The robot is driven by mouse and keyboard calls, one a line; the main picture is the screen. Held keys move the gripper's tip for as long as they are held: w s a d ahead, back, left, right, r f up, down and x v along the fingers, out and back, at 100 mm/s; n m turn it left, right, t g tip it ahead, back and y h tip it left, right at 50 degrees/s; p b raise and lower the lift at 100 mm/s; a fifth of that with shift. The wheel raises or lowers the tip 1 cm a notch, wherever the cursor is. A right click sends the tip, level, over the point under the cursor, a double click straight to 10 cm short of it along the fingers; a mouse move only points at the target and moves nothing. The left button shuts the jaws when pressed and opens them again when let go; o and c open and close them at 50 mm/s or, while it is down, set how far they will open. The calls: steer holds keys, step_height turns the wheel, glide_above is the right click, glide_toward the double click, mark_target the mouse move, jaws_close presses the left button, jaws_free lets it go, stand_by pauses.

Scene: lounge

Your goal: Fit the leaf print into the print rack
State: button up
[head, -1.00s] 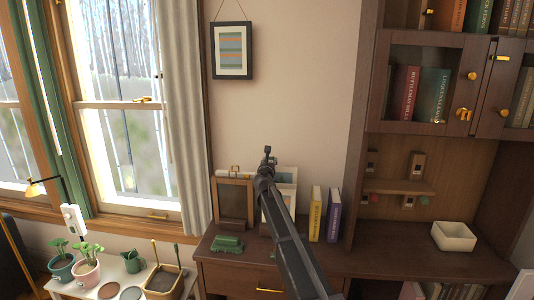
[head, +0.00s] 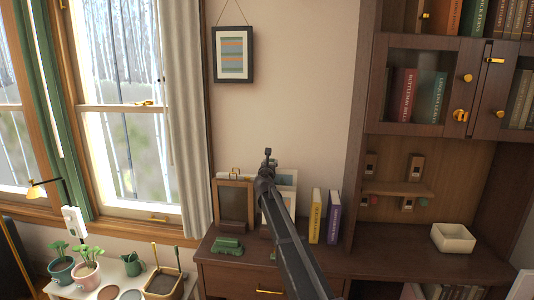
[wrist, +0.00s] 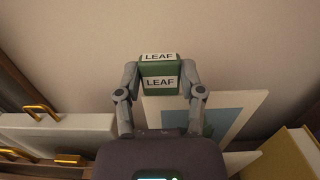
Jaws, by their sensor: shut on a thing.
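My gripper (wrist: 160,80) is shut on a green block lettered LEAF (wrist: 160,70), the tab of the leaf print. A white panel with a blue field (wrist: 215,115) shows beyond the right finger; I cannot tell whether it belongs to the held print. In the head view my arm covers the gripper's lower part and much of a pale framed piece (head: 289,181) on the desk. The print rack seems to be at the brown framed stand (head: 234,204) there; its slots are hidden. In the wrist view a white print with a gold handle (wrist: 75,135) is at the left.
On the desk (head: 385,262), a yellow book (head: 315,217) and a purple book (head: 334,218) stand right of my arm. A green object (head: 227,245) lies in front of the brown stand. A white bowl (head: 453,238) is farther right, with bare desk between.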

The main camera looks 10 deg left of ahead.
steer(key=shift+d+f+b, duration=0.1)
steer(key=shift+f+b, duration=0.15)
steer(key=shift+b, duration=0.1)
steer(key=o, duration=1.2)
steer(key=shift+w, duration=0.1)
steer(key=shift+o, duration=0.2)
steer(key=shift+s, duration=0.2)
